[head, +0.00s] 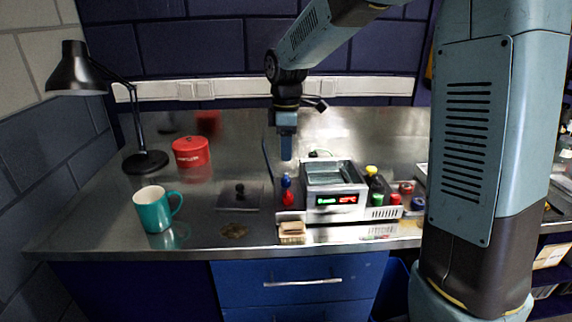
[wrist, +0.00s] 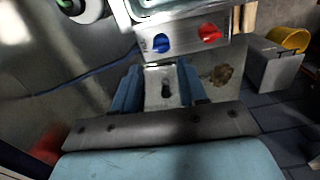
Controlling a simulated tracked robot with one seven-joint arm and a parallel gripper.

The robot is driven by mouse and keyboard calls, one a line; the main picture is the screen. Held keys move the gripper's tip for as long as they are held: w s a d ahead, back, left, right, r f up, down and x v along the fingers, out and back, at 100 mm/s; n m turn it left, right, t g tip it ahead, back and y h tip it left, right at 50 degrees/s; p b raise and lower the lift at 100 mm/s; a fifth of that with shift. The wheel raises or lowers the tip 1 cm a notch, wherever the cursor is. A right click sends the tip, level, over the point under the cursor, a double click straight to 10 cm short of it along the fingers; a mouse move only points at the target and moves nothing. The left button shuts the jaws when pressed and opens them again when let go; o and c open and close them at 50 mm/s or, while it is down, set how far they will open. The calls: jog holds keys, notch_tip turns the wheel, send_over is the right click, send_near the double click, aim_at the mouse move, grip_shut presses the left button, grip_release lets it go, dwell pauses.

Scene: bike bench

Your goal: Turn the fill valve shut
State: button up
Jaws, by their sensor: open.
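The water bath (head: 335,195) is a white and steel box with a lit display and an open top, standing on the bench. On its left side are a blue valve handle (head: 286,181) and a red valve handle (head: 288,197). Both also show in the wrist view, blue (wrist: 161,43) on the left and red (wrist: 210,33) on the right. I cannot tell from a label which is the fill valve. My gripper (head: 286,155) is open and empty, pointing down above the bench and above the blue handle in the picture. In the wrist view its fingers (wrist: 160,78) sit below the blue handle, apart from it.
A steel lid with a dark knob (head: 240,191) lies left of the bath. A teal mug (head: 153,210), red tin (head: 191,152) and black lamp (head: 146,161) stand further left. Small bottles (head: 376,185) crowd the bath's right side. A sponge-like block (head: 292,229) lies at the front edge.

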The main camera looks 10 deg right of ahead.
jog(key=shift+r, duration=2.5)
jog(key=s+d+r+m+t, duration=0.1)
jog(key=s+d+m+t, duration=0.1)
jog(key=s+d+m, duration=0.3)
jog(key=s+d+r+m+t, duration=0.1)
jog(key=s+d+m, duration=0.5)
jog(key=s, duration=0.6)
jog(key=s+d+r+m+t, duration=0.1)
jog(key=s+d+m+t, duration=0.1)
jog(key=s+d+m, duration=0.3)
jog(key=s+m, duration=0.1)
jog(key=s, duration=0.2)
jog(key=shift+s+d+r+t, duration=0.2)
jog(key=shift+s+t, duration=0.1)
jog(key=shift+s, duration=0.1)
